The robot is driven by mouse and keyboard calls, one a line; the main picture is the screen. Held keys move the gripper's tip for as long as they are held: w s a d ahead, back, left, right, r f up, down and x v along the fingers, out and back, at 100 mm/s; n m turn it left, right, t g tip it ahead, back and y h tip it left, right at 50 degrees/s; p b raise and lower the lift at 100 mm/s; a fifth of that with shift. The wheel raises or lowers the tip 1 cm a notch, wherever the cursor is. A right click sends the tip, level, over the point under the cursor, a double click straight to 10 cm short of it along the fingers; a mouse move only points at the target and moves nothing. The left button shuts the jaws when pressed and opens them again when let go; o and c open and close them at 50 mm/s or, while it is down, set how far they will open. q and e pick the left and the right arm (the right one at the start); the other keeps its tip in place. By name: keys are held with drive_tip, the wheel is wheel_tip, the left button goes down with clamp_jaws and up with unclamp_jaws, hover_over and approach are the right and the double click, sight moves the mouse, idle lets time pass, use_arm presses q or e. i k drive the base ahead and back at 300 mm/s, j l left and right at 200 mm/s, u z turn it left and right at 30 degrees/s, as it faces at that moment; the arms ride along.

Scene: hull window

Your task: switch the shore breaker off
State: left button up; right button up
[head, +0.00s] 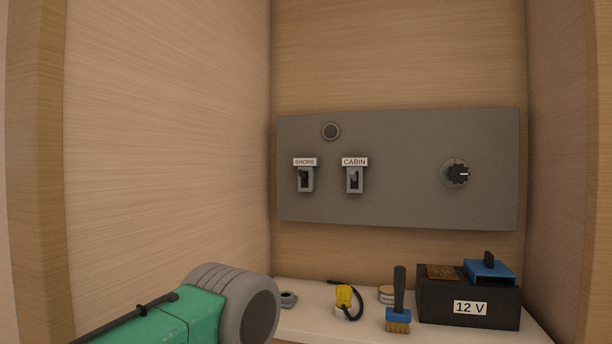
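The shore breaker (306,180) is a small grey switch with a dark lever, under a white SHORE label (305,162) on the left part of the grey panel (400,205). Its lever seems to sit toward the top of the housing, but it is small in the picture. The cabin breaker (355,181) is a similar switch to its right, under a CABIN label (355,162). A green and grey link of my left arm comes in at the lower left, below the panel and apart from it. Neither gripper is in view.
Below, the shelf (355,328) holds a yellow item with a black cord (344,297), a tin (387,295), a brush (398,305) and a 12 V battery (440,305). Wooden walls enclose the recess.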

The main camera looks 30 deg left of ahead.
sight(300, 173)
drive_tip(key=k+u, duration=0.1)
drive_tip(key=u, duration=0.7)
